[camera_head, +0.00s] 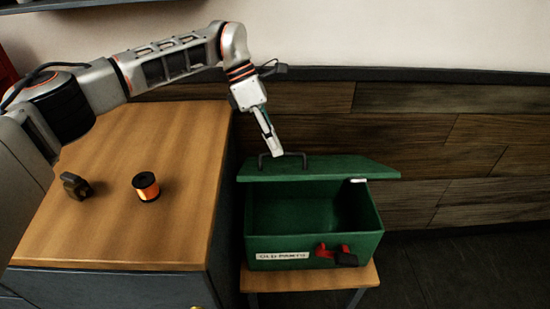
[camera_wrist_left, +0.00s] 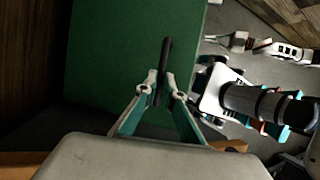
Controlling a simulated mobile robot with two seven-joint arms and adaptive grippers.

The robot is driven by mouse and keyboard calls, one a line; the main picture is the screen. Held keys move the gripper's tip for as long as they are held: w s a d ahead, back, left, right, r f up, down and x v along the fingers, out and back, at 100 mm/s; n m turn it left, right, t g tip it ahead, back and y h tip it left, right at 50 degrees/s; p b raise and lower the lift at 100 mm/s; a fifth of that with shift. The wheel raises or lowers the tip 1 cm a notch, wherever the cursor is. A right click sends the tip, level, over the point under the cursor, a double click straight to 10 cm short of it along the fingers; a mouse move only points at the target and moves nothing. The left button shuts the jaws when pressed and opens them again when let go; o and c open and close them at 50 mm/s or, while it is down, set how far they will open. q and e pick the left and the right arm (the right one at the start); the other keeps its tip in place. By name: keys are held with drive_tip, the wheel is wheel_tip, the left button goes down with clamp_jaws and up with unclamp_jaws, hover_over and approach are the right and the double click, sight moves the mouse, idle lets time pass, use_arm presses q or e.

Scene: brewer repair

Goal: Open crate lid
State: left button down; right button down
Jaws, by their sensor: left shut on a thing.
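The green crate (camera_head: 270,243) stands on a small wooden stool, with a label reading "OLD PARTS" on its front. Its green lid (camera_head: 340,167) is raised, and the dark inside of the crate shows below it. A dark handle (camera_head: 297,157) is on the lid. My left gripper (camera_head: 274,153) is at this handle. In the left wrist view, my left gripper (camera_wrist_left: 164,92) is shut on the dark handle bar (camera_wrist_left: 165,62), with the green lid (camera_wrist_left: 110,60) behind it. My right gripper is not in view in the head view; I cannot identify it surely in the left wrist view.
A wooden-topped cabinet (camera_head: 185,215) stands left of the crate, carrying an orange-and-black spool (camera_head: 146,187) and a small dark part (camera_head: 75,186). A red-and-black latch (camera_head: 337,254) is on the crate front. A wood-panelled wall (camera_head: 470,150) is behind. Floor on the right is clear.

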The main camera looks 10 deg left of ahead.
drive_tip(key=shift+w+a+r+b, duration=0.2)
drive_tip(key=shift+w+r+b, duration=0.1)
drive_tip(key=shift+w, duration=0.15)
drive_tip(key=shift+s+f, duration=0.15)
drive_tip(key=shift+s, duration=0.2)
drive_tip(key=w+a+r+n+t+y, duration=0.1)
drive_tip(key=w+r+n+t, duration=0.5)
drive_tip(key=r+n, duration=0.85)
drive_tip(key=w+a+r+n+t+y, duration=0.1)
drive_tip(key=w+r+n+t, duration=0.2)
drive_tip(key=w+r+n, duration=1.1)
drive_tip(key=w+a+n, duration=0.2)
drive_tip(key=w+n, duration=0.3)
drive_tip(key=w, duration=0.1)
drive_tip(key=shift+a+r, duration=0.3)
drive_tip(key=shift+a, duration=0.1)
